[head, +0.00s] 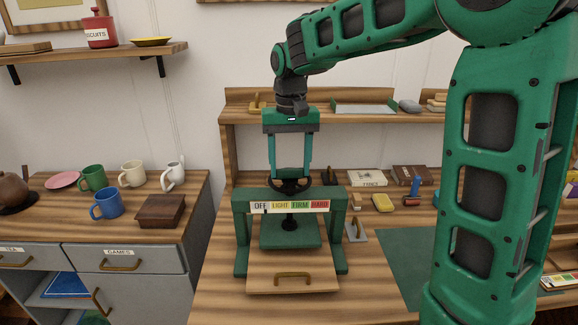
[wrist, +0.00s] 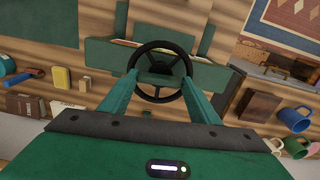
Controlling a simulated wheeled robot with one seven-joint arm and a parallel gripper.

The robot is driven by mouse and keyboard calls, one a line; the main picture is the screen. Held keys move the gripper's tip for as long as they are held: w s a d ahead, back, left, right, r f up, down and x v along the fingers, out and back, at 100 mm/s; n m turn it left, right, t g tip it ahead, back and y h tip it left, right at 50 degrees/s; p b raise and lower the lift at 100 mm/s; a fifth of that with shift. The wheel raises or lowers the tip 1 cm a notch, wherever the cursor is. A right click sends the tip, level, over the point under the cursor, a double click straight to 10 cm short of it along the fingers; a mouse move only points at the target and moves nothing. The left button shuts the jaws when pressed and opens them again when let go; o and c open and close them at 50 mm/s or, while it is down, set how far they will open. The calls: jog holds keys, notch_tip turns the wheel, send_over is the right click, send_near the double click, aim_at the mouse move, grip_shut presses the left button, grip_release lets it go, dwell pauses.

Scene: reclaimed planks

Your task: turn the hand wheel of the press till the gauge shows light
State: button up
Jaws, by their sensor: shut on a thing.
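The green press (head: 242,225) stands on the wooden bench. Its black hand wheel (head: 290,184) sits on top, on a dark screw above the green pressing plate (head: 288,235). The gauge strip (head: 289,206) on the crossbar reads OFF, LIGHT, FIRM, HARD from left to right; a small dark mark appears by OFF. My gripper (head: 290,175) points down from above and is shut on the hand wheel, one finger at each side. The wrist view shows the wheel's rim and spokes (wrist: 160,47) between my fingers (wrist: 160,95). The exact finger contact is hard to see.
A wooden board with a brass handle (head: 293,276) lies at the press's front. A shelf (head: 235,116) runs behind. Mugs (head: 107,204) and a brown box (head: 160,210) stand on the left cabinet.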

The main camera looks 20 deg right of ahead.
dwell(0.3)
jog(key=o, duration=1)
jog(key=shift+o, duration=0.2)
jog(key=shift+r, duration=0.15)
notch_tip(320, 180, up, 10)
jog(key=shift+r, duration=0.25)
